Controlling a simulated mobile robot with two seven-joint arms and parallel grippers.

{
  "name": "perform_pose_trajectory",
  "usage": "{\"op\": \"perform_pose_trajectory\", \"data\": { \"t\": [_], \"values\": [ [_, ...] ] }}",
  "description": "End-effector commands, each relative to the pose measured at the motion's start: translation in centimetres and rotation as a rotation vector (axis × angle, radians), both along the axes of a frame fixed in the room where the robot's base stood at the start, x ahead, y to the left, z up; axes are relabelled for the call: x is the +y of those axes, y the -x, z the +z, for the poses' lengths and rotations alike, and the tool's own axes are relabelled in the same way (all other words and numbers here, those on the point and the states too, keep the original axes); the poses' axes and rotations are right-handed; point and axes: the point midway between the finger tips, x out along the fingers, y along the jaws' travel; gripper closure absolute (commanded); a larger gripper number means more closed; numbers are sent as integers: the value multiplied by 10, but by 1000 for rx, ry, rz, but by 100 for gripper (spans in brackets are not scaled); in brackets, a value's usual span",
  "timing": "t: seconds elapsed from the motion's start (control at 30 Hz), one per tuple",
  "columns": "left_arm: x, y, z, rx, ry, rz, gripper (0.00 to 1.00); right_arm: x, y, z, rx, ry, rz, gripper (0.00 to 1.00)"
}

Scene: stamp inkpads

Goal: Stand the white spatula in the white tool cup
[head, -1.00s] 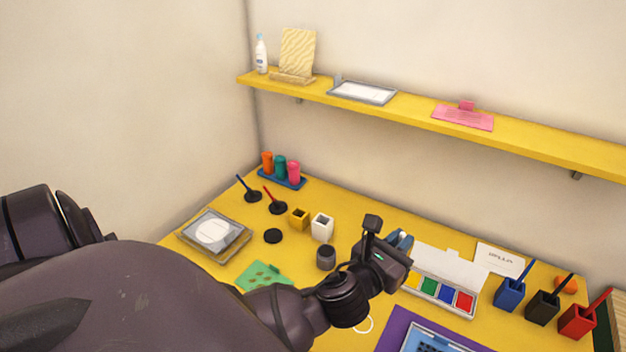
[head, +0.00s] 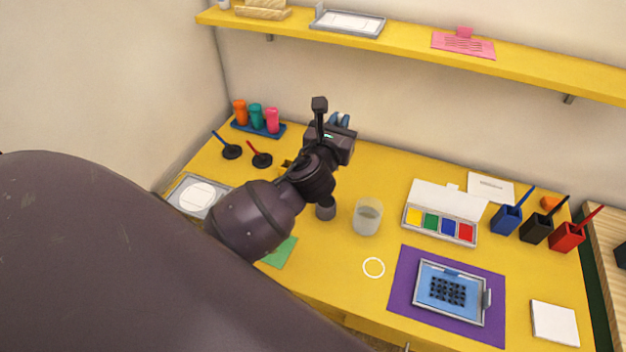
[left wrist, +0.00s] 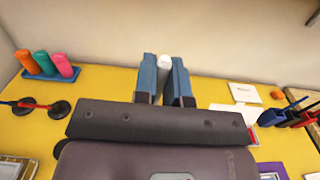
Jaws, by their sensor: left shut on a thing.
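My left gripper (head: 339,121) is above the back part of the yellow table, its blue fingers pointing away toward the wall. In the left wrist view the fingers are shut on a white rounded thing (left wrist: 164,62), which I take for the end of the white spatula. The rest of the spatula is hidden, so its tilt cannot be told. My right gripper is not in view.
A paint box (head: 440,231) lies to the right. Colored bottles (head: 256,117) stand at the back left. A yellow shelf (head: 405,47) runs along the wall above.

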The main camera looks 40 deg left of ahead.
Motion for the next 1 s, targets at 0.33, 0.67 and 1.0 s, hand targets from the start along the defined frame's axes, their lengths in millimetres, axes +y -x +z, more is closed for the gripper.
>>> {"op": "perform_pose_trajectory", "data": {
  "t": [0.33, 0.67, 1.0],
  "values": [
    [89, -58, 22, 2, 32, 283, 100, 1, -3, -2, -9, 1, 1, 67],
    [96, -61, -30, 9, 38, 307, 100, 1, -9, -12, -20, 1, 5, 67],
    [96, -60, -104, 10, 36, 305, 100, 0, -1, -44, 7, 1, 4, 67]
  ]
}}
